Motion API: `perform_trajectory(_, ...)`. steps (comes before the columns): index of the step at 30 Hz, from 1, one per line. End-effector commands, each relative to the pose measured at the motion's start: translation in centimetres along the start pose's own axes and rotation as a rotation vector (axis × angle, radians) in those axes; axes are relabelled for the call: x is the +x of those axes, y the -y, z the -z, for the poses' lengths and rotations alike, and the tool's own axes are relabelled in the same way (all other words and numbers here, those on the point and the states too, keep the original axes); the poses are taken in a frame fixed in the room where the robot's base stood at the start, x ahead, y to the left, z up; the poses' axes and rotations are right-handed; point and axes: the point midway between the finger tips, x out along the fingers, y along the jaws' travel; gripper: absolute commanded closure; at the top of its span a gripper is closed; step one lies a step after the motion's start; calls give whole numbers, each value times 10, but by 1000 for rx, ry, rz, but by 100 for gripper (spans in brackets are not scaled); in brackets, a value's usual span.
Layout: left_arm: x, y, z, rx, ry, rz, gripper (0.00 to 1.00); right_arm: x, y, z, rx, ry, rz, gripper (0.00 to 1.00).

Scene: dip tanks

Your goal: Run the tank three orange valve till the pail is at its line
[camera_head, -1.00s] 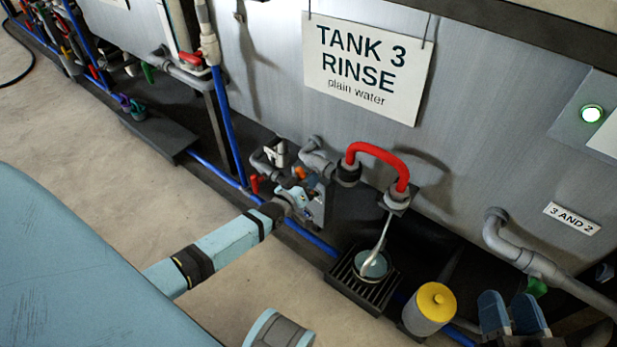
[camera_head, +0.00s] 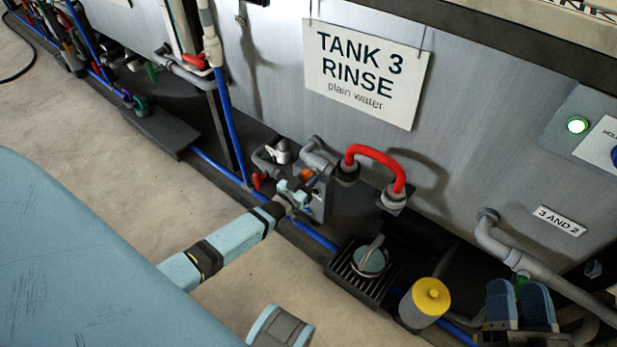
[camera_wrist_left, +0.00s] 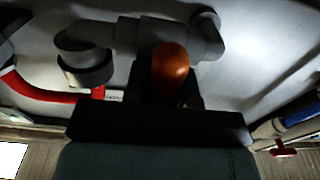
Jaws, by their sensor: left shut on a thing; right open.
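The orange valve handle (camera_head: 305,174) sits on the grey pipework low on tank three. My left gripper (camera_head: 299,190) is shut on it; its jaws hide part of it. In the left wrist view, the orange handle (camera_wrist_left: 170,70) shows just beyond the gripper's dark front. The pail (camera_head: 370,262) stands upright on a black grate (camera_head: 352,284) below the red hose's end, with greyish-teal contents inside. A short pale streak shows over the pail, not joined to the outlet. I cannot make out the pail's line. My right gripper (camera_head: 517,291) is open and empty at the lower right.
The red looped hose (camera_head: 378,153) arches above the grate. A yellow-topped container (camera_head: 430,298) stands right of the grate. A red-handled valve (camera_head: 260,180) is close left of my left gripper. A grey pipe (camera_head: 500,248) runs near my right gripper.

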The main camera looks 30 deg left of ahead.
Motion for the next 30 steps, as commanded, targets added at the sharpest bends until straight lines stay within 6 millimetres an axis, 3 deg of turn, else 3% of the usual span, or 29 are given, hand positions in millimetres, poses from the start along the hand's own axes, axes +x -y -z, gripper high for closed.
perform_trajectory(11,0,0,-1,10,1,-1,100,0,0,0,1,-1,0,54)
perform_trajectory(12,0,0,-1,10,1,-1,67,0,0,0,1,-1,0,54)
perform_trajectory(14,0,0,0,9,1,-1,53,0,0,0,1,-1,0,54)
perform_trajectory(15,0,0,0,9,1,-1,51,0,0,0,1,-1,0,54)
perform_trajectory(24,-3,0,0,7,1,-1,51,0,0,1,0,-1,0,54)
perform_trajectory(30,-32,0,2,7,3,-1,51,2,-3,5,-16,24,-14,54)
